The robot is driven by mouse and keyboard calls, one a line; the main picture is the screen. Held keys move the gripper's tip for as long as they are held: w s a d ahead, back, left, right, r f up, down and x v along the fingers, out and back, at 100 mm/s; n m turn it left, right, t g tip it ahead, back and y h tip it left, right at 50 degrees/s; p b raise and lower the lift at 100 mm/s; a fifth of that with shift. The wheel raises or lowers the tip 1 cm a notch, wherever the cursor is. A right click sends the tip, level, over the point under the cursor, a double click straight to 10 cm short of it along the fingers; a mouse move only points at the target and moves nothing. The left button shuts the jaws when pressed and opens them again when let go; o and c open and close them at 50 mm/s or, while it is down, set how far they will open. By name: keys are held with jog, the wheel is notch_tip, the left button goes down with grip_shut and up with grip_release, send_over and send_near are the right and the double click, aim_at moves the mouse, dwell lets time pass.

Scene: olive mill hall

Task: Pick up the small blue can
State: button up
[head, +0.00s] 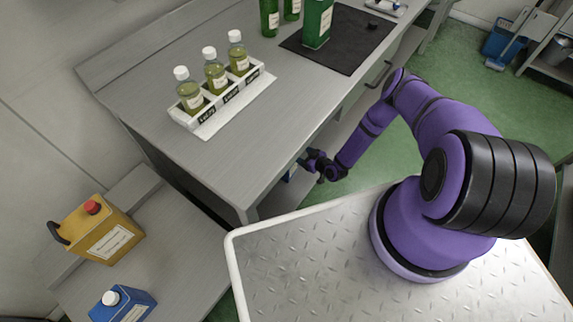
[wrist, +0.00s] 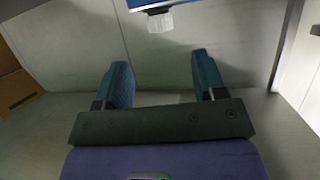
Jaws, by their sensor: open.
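A blue can with a white cap and a pale label (head: 122,306) stands on the low bench at the lower left of the head view. In the wrist view, the edge of a blue thing (wrist: 142,3) with a white cap shows at the top, mostly cut off. I cannot tell whether it is a second can. My gripper (wrist: 164,78) is open, with nothing between its two teal fingers; the blue thing lies beyond the fingertips, apart from them. In the head view my gripper is low beside the grey table, partly hidden by its edge.
A yellow jug with a red cap (head: 104,231) stands behind the blue can. In the wrist view, a brown box (wrist: 16,90) is at left and a dark upright (wrist: 286,45) at right.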

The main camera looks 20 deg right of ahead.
jog(key=shift+x, duration=3.65)
jog(key=shift+s+f, duration=0.1)
jog(key=shift+f, duration=0.05)
grip_shut()
